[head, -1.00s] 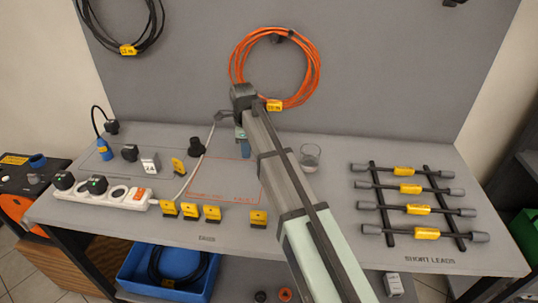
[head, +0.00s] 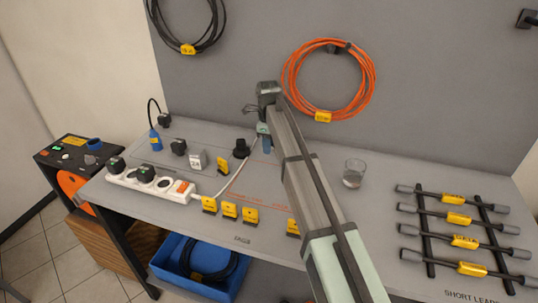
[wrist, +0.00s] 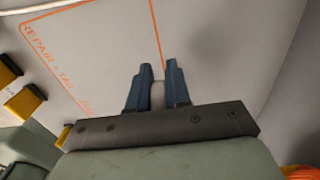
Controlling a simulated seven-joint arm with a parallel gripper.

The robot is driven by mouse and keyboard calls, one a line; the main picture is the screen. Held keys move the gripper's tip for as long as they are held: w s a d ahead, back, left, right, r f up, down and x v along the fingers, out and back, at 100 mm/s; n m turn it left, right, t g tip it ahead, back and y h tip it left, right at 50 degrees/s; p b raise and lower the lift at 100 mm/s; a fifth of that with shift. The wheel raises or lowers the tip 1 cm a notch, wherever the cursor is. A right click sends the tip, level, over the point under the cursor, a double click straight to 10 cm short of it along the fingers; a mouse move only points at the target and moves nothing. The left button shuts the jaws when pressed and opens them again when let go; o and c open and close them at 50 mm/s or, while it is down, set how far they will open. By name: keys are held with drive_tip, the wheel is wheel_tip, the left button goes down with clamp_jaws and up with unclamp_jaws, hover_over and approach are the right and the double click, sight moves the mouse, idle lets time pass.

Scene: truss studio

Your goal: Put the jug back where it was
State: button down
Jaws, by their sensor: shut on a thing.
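A clear glass vessel with a greyish bottom (head: 354,173) stands upright on the grey table, right of my arm; it is the only jug-like thing I see. My gripper (head: 265,143) is apart from it, to its left, over the back of the table near a black cone-shaped piece. In the wrist view the two blue fingers (wrist: 158,90) are close together on a small pale thing (wrist: 157,97). Most of that thing is hidden, and I cannot tell what it is. Below the fingers is the orange-outlined area marked "REPAIR" (wrist: 65,70).
The black cone-shaped piece (head: 242,148) and a white power strip (head: 150,184) with a white cable are on the left. Several yellow tags (head: 229,209) line the front edge. Short leads (head: 458,218) lie on a rack at right. An orange cable coil (head: 328,80) hangs behind.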

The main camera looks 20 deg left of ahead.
drive_tip(key=shift+f, duration=2)
drive_tip(key=shift+f, duration=0.15)
drive_tip(key=c, duration=1.1)
unclamp_jaws()
wheel_tip(320, 180, up, 12)
drive_tip(key=shift+r, duration=0.15)
